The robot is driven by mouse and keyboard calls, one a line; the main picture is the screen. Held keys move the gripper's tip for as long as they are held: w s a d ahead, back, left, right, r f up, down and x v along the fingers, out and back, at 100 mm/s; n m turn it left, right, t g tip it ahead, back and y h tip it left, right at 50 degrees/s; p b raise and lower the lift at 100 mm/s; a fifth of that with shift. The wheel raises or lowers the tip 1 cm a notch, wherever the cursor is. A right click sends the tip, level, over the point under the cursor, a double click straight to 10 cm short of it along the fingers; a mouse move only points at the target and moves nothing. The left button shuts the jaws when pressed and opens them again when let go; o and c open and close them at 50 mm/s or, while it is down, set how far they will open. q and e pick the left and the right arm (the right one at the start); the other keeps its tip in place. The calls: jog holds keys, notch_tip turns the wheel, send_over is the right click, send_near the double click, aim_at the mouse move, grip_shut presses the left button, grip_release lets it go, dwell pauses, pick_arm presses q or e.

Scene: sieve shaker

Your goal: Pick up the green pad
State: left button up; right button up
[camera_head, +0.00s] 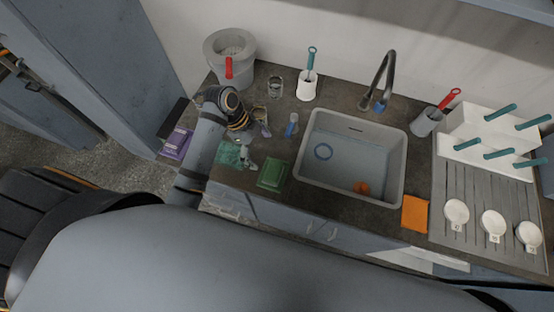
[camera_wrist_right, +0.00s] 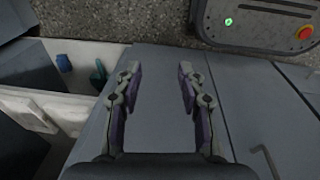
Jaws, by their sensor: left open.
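A rough, flat teal-green pad (camera_head: 229,154) lies on the dark worktop at the left of the sink, partly beside my left arm. A darker green, rimmed, tray-like piece (camera_head: 275,173) lies to its right, near the worktop's front edge. My left gripper (camera_head: 256,148) is open and points down, with one finger by the pad's right edge and the other farther back. I see nothing between its fingers; whether it touches the pad I cannot tell. In the right wrist view my right gripper (camera_wrist_right: 158,76) is open and empty above a plain grey surface.
The grey sink (camera_head: 398,168) holds a blue ring and an orange object. A blue-and-white bottle (camera_head: 291,126), a glass (camera_head: 275,87) and a white brush holder (camera_head: 307,88) stand behind the pad. A purple tray (camera_head: 177,143) is at left, an orange cloth (camera_head: 415,213) at right.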

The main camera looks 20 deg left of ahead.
aim_at(272, 170)
pick_arm(q)
jog(key=f, duration=0.1)
jog(key=s+d+f, duration=0.1)
jog(key=f, duration=0.1)
jog(key=shift+s+d+f+p, duration=0.2)
jog(key=shift+d+f+p, duration=0.2)
jog(key=shift+w+d+f, duration=0.15)
jog(key=shift+f, duration=0.15)
jog(key=shift+p+x, duration=0.65)
jog(key=shift+x, duration=0.3)
jog(key=x, duration=0.2)
jog(key=shift+s+f, duration=0.25)
jog(key=shift+f, duration=0.15)
jog(key=shift+d+f, duration=0.15)
jog(key=shift+f, duration=0.1)
jog(key=shift+w+f, duration=0.1)
jog(key=shift+f, duration=0.05)
jog(key=c, duration=1.2)
pick_arm(e)
jog(key=s+r, duration=0.2)
jog(key=shift+s+r, duration=0.2)
jog(key=shift+s, duration=0.1)
pick_arm(q)
jog(key=shift+p, duration=0.3)
pick_arm(e)
jog(key=shift+r, duration=0.15)
